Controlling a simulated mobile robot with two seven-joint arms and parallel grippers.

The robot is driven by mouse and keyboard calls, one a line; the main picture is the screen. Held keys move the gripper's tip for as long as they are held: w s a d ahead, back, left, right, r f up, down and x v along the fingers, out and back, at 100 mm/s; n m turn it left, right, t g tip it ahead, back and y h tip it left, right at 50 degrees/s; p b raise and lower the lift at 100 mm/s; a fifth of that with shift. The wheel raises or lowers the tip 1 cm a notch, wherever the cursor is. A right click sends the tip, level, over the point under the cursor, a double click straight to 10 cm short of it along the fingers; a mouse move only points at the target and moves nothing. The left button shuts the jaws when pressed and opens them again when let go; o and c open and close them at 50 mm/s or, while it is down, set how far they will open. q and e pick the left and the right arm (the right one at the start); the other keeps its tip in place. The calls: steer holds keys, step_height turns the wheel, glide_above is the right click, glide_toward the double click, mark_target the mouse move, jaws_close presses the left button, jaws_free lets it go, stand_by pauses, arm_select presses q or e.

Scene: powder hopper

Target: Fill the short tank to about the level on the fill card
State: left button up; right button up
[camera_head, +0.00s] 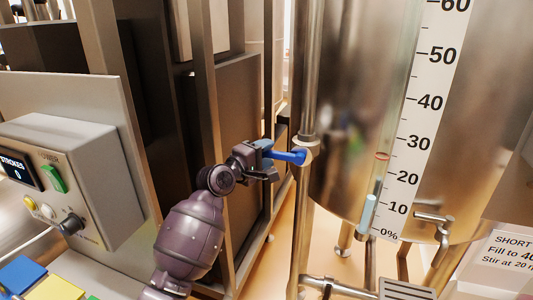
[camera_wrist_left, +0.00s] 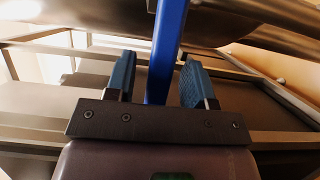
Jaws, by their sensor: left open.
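The short tank (camera_head: 345,110) is a shiny steel vessel at the right of the head view. Its sight tube holds a light blue column (camera_head: 368,212), its top a little above the 10 mark on the white scale (camera_head: 430,100). A red ring (camera_head: 382,156) sits on the tube between 20 and 30. The fill card (camera_head: 500,255) is cut off and reads "Fill to 40" or more. A blue valve handle (camera_head: 288,156) sticks out from a vertical pipe. My left gripper (camera_head: 267,158) is open at the handle. In the left wrist view the blue handle (camera_wrist_left: 167,50) passes between its fingers.
A grey control box (camera_head: 75,175) with a "STROKES 0" display, green switch and knob stands at left. Blue and yellow blocks (camera_head: 55,287) lie below it. A metal frame (camera_head: 205,80) rises behind my left arm. A pipe fitting (camera_head: 435,220) projects at the tank's bottom right.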

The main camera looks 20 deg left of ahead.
arm_select(q)
steer(key=shift+w+d, duration=0.1)
steer(key=shift+w, duration=0.1)
arm_select(e)
steer(key=shift+s+f, duration=0.1)
steer(key=shift+s, duration=0.1)
arm_select(q)
steer(key=shift+c, duration=0.6)
jaws_close()
arm_select(e)
steer(key=shift+s+d+f, duration=0.1)
steer(key=shift+s+f, duration=0.05)
steer(key=shift+s, duration=0.05)
arm_select(q)
steer(key=shift+w, duration=0.1)
arm_select(e)
steer(key=shift+w, duration=0.1)
